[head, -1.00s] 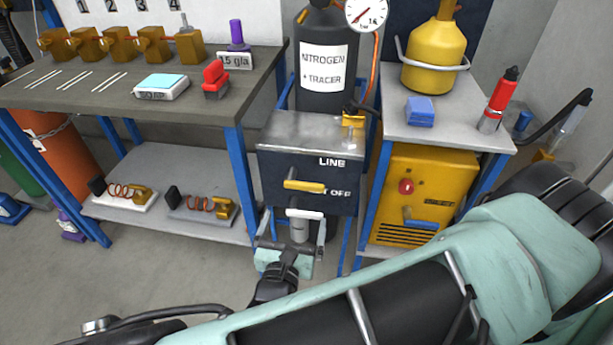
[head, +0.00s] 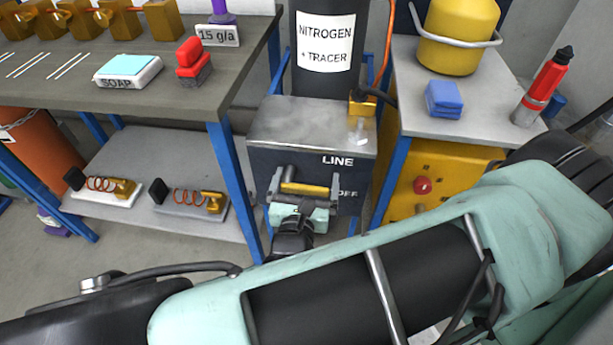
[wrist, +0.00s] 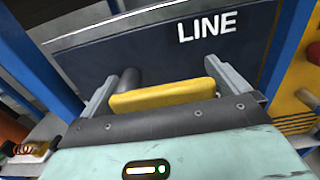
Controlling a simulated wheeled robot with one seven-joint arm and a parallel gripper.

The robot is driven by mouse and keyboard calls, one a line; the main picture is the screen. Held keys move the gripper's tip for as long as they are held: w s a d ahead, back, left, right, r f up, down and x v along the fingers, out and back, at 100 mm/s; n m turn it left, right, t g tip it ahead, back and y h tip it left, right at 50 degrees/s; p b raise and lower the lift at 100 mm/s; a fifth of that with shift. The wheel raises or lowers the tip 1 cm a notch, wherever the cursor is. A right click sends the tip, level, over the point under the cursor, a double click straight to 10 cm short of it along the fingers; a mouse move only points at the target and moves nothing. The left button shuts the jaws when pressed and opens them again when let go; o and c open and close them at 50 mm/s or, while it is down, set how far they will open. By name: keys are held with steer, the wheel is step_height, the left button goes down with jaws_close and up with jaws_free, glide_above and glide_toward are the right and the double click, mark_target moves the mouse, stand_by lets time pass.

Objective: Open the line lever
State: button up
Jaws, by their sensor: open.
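The line lever is a yellow bar (head: 305,188) lying about level on the dark front panel (head: 357,176), below the white word LINE. In the wrist view the yellow lever (wrist: 165,95) lies lengthwise between the two grey fingers of my gripper (wrist: 165,85), with a dark round post behind its left end. My gripper is open, one finger beyond each end of the bar; I cannot tell whether either touches it. In the head view my gripper (head: 305,182) is right at the lever, and its body hides the panel below.
A nitrogen cylinder (head: 323,75) stands behind the panel box (head: 300,122). A workbench (head: 150,97) with a soap block (head: 128,72) is on the left. A cart (head: 400,102) with a yellow canister (head: 458,30) is on the right. Blue legs flank the panel closely.

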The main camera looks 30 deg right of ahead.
steer(key=c, duration=1.1)
steer(key=shift+o, duration=0.2)
steer(key=shift+r, duration=0.1)
